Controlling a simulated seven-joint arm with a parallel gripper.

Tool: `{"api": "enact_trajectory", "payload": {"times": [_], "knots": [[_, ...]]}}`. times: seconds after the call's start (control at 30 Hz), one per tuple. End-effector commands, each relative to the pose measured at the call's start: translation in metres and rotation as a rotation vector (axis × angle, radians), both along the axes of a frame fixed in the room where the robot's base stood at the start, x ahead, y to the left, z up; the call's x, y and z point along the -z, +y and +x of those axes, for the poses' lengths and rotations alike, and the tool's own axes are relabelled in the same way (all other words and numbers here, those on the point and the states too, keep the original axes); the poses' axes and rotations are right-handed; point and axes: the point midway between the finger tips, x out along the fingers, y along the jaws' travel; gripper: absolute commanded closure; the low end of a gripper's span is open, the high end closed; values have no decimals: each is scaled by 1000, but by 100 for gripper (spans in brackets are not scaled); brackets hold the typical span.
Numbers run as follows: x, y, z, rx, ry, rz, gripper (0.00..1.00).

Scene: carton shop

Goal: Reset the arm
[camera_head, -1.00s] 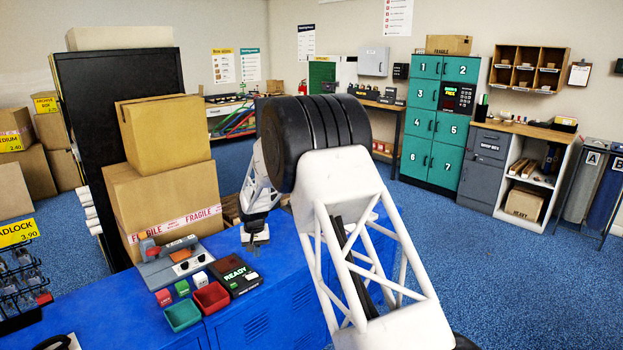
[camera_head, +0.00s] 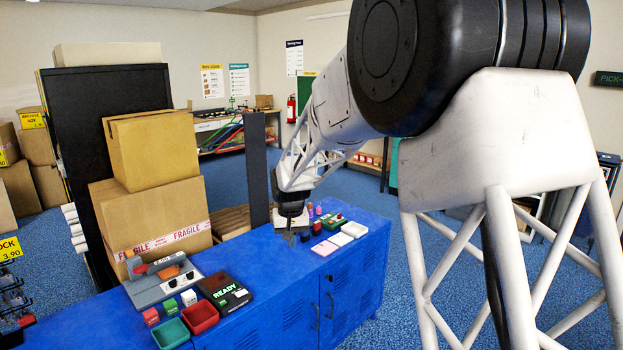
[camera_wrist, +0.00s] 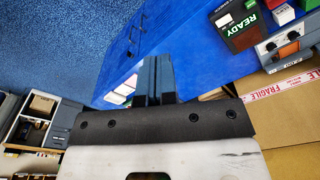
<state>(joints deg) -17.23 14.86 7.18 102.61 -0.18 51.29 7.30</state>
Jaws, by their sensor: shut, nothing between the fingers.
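My gripper (camera_head: 290,236) hangs at the end of my white arm above the blue cabinet top, near its back edge in the head view. It is small and dark there. In the wrist view my gripper's fingers (camera_wrist: 155,88) are together with nothing between them. The blue cabinet (camera_head: 262,318) lies below, and it also shows in the wrist view (camera_wrist: 190,45). My arm's large black joint and white lattice link fill the right of the head view and hide part of the room.
On the cabinet stand a black READY device (camera_head: 224,292), a red bin (camera_head: 200,317), a green bin (camera_head: 171,334) and a grey machine (camera_head: 162,280). Small coloured items and white trays (camera_head: 340,239) lie right of my gripper. Stacked cartons (camera_head: 152,205) stand behind on the left.

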Motion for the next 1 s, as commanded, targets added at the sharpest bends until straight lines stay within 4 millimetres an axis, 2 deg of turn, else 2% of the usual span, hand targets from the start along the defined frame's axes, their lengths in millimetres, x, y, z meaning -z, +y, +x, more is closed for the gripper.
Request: {"api": "enact_trajectory", "payload": {"times": [0.1, 0.4, 0.7, 1.0], "knots": [[-20, -21, -22, 11, -11, 3, 100], [-60, -69, -79, 38, -33, 7, 100], [-89, -112, -142, 64, -54, 8, 100], [-108, -150, -208, 90, -75, 10, 100]]}}
